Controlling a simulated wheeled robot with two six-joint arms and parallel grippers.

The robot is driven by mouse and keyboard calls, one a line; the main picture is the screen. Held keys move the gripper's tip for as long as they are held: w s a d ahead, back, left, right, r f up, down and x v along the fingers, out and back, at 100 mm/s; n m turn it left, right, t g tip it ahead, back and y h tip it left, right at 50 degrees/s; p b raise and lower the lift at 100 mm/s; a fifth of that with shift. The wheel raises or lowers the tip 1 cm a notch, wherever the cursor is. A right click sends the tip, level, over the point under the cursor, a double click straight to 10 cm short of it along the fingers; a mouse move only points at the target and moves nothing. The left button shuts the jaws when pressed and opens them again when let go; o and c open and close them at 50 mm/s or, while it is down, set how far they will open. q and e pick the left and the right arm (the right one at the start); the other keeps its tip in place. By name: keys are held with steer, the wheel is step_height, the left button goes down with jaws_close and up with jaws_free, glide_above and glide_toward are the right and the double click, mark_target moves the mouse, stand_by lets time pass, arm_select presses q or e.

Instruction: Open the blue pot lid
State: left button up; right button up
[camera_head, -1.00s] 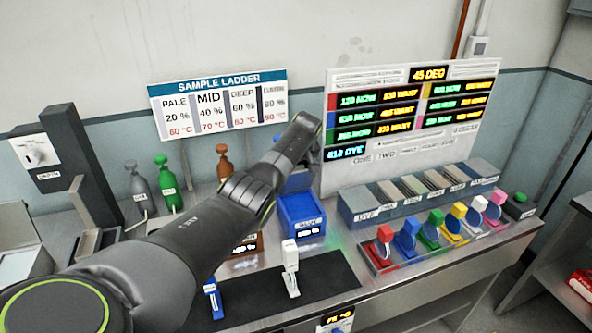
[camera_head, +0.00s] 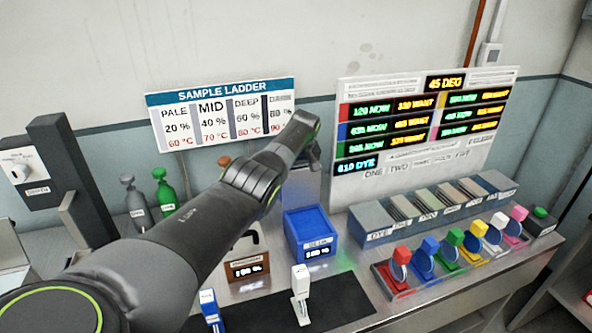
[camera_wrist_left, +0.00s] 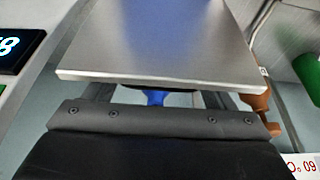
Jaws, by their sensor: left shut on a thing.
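The blue pot (camera_head: 312,238) is a square blue container on the steel bench, with a label on its front and its dark blue inside showing from above. A flat steel lid plate (camera_head: 303,186) stands steeply above the pot's back edge. My left gripper (camera_head: 312,152) is at the top of this plate, its fingers mostly hidden by its own arm. In the left wrist view the plate (camera_wrist_left: 160,45) fills the top middle, with a blue knob (camera_wrist_left: 155,98) under its edge. My left gripper (camera_wrist_left: 160,100) is shut on that knob. My right gripper is not in view.
An orange-brown pot (camera_head: 247,268) stands left of the blue pot. A white-topped tool (camera_head: 301,292) and a blue one (camera_head: 210,310) stand on the black mat (camera_head: 340,300). Coloured clips (camera_head: 400,262) stand at right. Green and grey bottles (camera_head: 165,190) stand behind my arm.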

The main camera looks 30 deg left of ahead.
arm_select(q)
steer(key=shift+a, duration=0.15)
steer(key=o, duration=1.3)
steer(key=shift+w+f, duration=0.1)
steer(key=shift+a+f, duration=0.1)
steer(key=shift+d+r, duration=0.2)
steer(key=shift+r, duration=0.1)
steer(key=shift+p+v, duration=0.5)
steer(key=shift+v, duration=0.5)
steer(key=b+v, duration=0.3)
steer(key=v, duration=1.1)
steer(key=shift+r, duration=0.4)
